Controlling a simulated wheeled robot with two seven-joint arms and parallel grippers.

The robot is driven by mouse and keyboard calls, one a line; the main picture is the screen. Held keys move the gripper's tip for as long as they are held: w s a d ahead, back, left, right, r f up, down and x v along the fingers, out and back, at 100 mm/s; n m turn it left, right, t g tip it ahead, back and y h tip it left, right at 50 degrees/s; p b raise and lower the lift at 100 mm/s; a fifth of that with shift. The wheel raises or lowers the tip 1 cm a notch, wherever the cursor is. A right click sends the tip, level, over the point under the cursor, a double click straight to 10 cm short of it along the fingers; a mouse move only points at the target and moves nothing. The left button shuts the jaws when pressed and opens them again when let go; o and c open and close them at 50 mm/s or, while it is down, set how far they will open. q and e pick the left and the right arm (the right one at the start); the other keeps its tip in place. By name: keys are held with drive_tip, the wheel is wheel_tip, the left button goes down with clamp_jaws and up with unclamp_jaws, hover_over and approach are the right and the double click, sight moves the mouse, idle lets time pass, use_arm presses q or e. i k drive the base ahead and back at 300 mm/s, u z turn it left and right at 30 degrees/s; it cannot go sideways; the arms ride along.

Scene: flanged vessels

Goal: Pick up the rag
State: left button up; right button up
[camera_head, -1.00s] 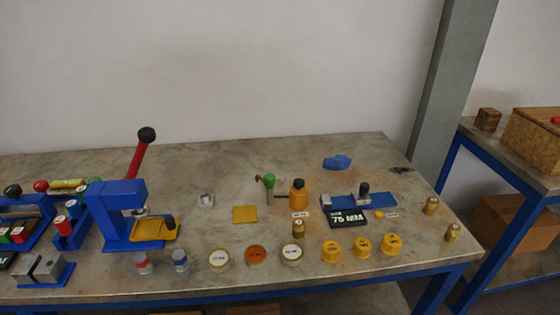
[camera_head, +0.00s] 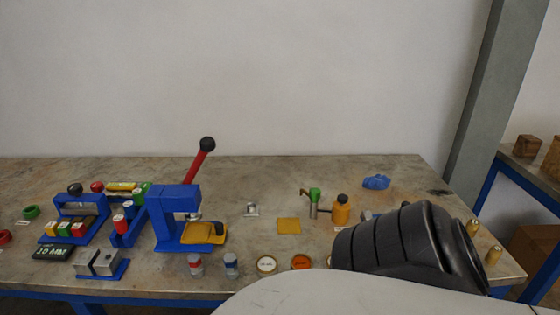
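The rag (camera_head: 376,182) looks like a small crumpled blue cloth lying near the back edge of the workbench, toward its right end. It is uncovered, with nothing touching it. A black ribbed part and a white link of my own arm fill the lower right of the view, in front of the rag and nearer to me. Neither gripper's fingers show.
The workbench (camera_head: 100,172) holds an orange bottle (camera_head: 341,210) and a green-topped tool (camera_head: 315,203) left of the rag. My arm hides much of the bench's front right.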

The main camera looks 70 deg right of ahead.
sight(379, 181)
drive_tip(key=u, duration=0.35)
drive_tip(key=k, duration=2.05)
drive_tip(key=z, duration=0.4)
